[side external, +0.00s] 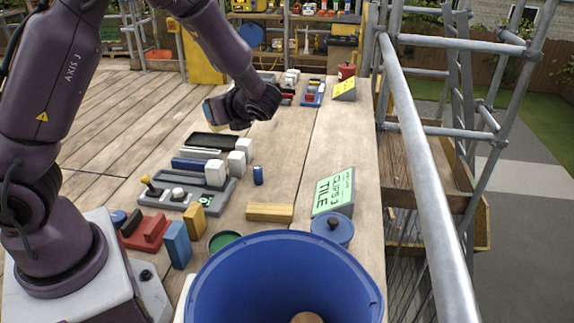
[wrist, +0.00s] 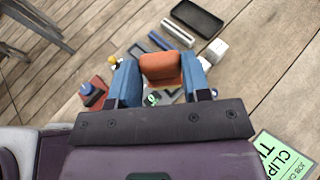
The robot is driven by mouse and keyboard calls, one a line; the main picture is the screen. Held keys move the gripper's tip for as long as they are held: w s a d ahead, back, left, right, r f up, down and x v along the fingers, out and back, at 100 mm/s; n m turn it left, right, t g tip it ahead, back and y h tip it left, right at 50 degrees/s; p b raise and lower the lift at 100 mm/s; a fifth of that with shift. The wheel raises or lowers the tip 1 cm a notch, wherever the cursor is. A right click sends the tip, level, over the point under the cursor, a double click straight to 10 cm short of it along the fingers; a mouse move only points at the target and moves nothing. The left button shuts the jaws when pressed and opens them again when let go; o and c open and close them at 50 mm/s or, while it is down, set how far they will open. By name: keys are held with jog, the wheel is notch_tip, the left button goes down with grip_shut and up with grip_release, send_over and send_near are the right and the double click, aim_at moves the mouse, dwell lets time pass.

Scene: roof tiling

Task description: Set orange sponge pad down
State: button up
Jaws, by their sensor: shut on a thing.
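My gripper (wrist: 160,78) has blue fingers and is shut on the orange sponge pad (wrist: 160,67), which sits between the fingertips in the wrist view. In the side view my gripper (side external: 214,112) is held in the air above the far-left part of the wooden bench. The pad is hard to make out there.
A large blue bucket (side external: 290,262) stands at the front. A metal rail (side external: 425,150) runs along the right. The bench's middle right is clear.

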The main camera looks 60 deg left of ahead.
jog(key=w+r+m+t+h, duration=0.1)
jog(key=w+r+m+t, duration=0.3)
jog(key=w+m+t, duration=0.25)
notch_tip(320, 180, down, 11)
jog(key=shift+n, duration=0.55)
jog(key=w+a+f, duration=0.1)
jog(key=w+f, duration=0.2)
jog(key=w, duration=0.1)
jog(key=w+a+f, duration=0.2)
jog(key=w+f, duration=0.2)
jog(key=w, duration=0.1)
jog(key=w+a+f, duration=0.1)
jog(key=w+f, duration=0.2)
jog(key=w, duration=0.1)
jog(key=shift+w+a+f, duration=0.15)
jog(key=shift+w, duration=0.1)
jog(key=shift+f, duration=1.4)
jog(key=shift+f, duration=0.1)
jog(key=o, duration=0.9)
